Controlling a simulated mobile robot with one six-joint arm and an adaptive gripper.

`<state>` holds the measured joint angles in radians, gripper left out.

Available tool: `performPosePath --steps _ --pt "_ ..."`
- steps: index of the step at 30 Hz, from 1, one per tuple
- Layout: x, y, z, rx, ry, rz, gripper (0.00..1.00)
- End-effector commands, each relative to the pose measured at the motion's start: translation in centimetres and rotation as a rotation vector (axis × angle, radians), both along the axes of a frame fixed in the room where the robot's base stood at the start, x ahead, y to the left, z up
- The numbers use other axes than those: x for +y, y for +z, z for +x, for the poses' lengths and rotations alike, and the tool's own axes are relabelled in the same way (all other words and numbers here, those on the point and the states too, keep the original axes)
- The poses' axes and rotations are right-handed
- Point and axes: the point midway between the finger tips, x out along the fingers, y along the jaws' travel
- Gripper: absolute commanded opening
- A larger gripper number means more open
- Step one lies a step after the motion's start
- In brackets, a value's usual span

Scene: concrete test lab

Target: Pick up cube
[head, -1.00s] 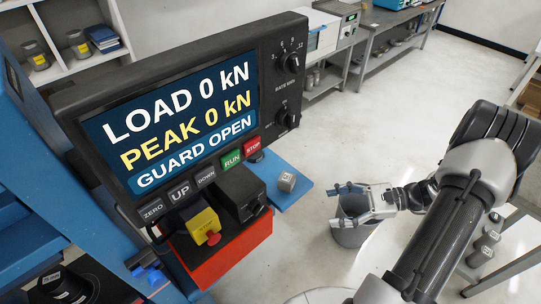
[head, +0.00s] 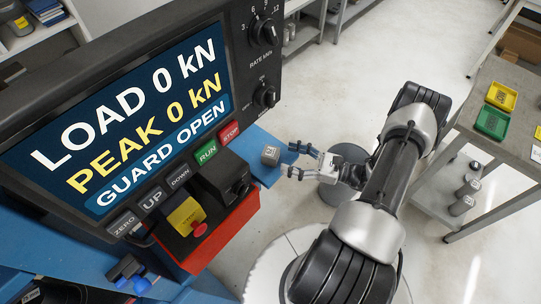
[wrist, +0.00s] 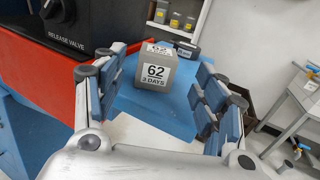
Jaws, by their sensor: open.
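The cube (head: 270,155) is a small grey block on a blue shelf (head: 262,178) beside the control panel. In the wrist view the cube (wrist: 155,72) carries a white label reading "62 3 DAYS" and rests on the blue surface (wrist: 180,112). My gripper (head: 298,160) is open and empty, just right of the cube in the head view. In the wrist view its blue-padded fingers (wrist: 160,95) stand apart on either side, with the cube between and beyond them. I see no contact with the cube.
The control panel (head: 120,110) reads "LOAD 0 kN" and "GUARD OPEN". A red box (head: 212,235) with a yellow-backed stop button stands left of the shelf. A grey bin (head: 335,192) is below my gripper. A table with green (head: 491,122) and yellow trays is at right.

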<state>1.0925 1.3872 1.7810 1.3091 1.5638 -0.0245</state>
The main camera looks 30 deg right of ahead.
Motion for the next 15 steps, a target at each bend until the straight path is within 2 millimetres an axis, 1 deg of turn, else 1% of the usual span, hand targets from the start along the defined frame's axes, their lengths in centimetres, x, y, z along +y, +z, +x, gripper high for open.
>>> performPosePath --steps 1,3,8,15 --pt "0.6 0.0 0.6 0.000 0.004 0.000 0.65" --pt "1.0 0.0 1.1 -0.001 0.002 -0.001 0.65" --pt "1.6 0.0 1.7 -0.001 0.001 -0.001 0.65" --pt "4.3 0.2 4.0 -0.001 0.005 -0.001 0.65"
